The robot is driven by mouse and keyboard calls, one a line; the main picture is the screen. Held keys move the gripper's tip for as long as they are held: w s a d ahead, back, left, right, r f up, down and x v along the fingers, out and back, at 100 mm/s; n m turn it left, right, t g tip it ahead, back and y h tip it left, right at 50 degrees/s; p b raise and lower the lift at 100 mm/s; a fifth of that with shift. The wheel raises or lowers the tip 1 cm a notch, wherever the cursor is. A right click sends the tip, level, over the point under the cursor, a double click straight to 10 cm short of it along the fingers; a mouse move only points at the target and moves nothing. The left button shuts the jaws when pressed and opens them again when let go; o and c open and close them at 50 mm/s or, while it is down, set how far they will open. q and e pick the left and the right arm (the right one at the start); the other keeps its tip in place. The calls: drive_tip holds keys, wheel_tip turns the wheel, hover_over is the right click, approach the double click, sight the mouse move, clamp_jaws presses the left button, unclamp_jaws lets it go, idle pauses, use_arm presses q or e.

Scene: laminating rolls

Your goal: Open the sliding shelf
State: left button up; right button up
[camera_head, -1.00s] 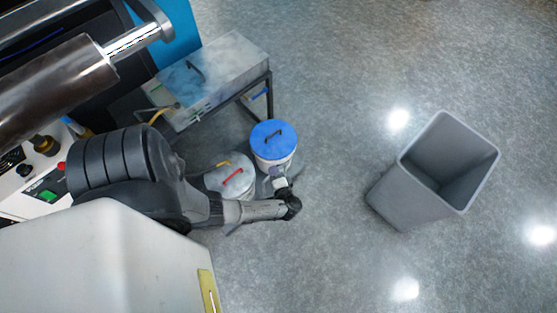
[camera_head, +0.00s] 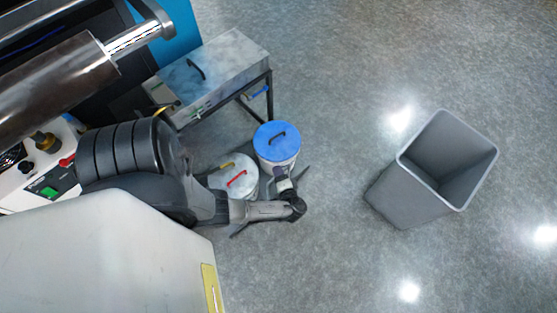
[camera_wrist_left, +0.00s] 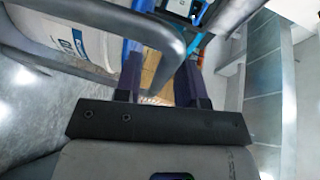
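In the head view my left arm reaches in from the left, and its wrist and left gripper (camera_head: 285,186) hang beside the blue-lidded bucket (camera_head: 277,146). The fingertips are hidden there. In the left wrist view the left gripper (camera_wrist_left: 160,72) has two dark fingers standing apart. A thick grey bent bar (camera_wrist_left: 140,25) crosses in front of them; I cannot tell whether it lies between the fingers or belongs to the sliding shelf. No sliding shelf can be clearly made out in either view. My right gripper is not in view.
A white bucket with a red handle (camera_head: 236,180) stands beside the blue-lidded one. A metal box on a dark-legged stand (camera_head: 215,65) is behind. A grey bin (camera_head: 425,175) stands at the right. A large roller machine (camera_head: 55,85) fills the upper left. The floor at right is mostly clear.

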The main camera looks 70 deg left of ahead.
use_arm(q)
drive_tip(key=shift+d, duration=0.1)
drive_tip(key=d+r+p, duration=0.2)
drive_tip(key=d+p, duration=0.1)
drive_tip(key=d, duration=1)
drive_tip(key=shift+w+d+r, duration=0.2)
drive_tip(key=shift+w, duration=0.25)
